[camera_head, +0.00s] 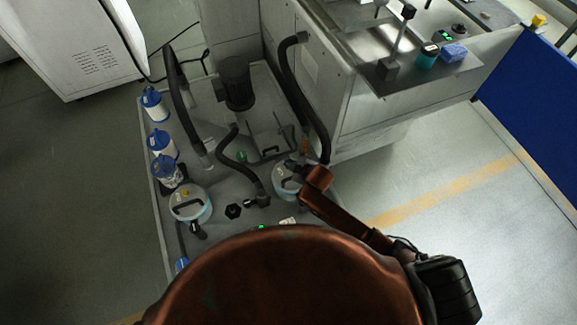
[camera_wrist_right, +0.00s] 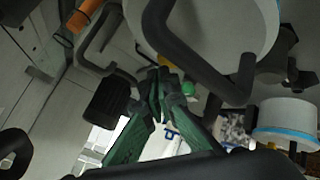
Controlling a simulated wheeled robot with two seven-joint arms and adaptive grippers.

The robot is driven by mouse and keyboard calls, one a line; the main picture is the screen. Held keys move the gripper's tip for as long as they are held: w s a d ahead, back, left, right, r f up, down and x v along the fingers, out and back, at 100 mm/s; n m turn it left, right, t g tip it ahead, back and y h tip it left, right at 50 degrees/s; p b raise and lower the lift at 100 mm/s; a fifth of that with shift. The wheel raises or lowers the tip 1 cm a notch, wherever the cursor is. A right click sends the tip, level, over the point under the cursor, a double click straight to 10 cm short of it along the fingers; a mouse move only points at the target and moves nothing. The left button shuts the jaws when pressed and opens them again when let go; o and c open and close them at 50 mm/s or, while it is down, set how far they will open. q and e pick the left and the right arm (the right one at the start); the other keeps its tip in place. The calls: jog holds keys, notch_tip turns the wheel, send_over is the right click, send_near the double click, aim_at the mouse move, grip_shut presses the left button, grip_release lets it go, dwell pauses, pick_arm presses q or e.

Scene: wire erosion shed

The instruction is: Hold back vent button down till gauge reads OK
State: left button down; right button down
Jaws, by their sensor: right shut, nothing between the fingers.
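Two round filter pots with pale lids and black handles stand on the grey skid: a front left pot (camera_head: 188,207) with a small yellow button (camera_head: 186,193) on its lid, and a back right pot (camera_head: 284,186), partly covered by my right arm. A small green-lit readout (camera_head: 261,227) shows at the skid's front edge; its text is too small to read. In the right wrist view my right gripper (camera_wrist_right: 160,76) has its green fingers together, empty, close to a black lid handle (camera_wrist_right: 203,60). A small yellow piece (camera_wrist_right: 188,87) is just beyond the tips. My left gripper is not in view.
Black hoses (camera_head: 240,160) arch over the skid (camera_head: 218,178), beside a dark cylinder (camera_head: 236,82). Several blue-capped canisters (camera_head: 163,143) line the left edge. A machine bench (camera_head: 420,80) stands back right. The floor (camera_head: 425,180) at right is clear.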

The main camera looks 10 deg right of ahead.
jog(key=shift+f, duration=0.65)
dwell(2.1)
dwell(1.3)
jog(key=shift+r+p, duration=1)
jog(key=shift+r, duration=0.05)
notch_tip(320, 180, up, 5)
jog(key=p, duration=0.5)
jog(key=shift+r, duration=0.15)
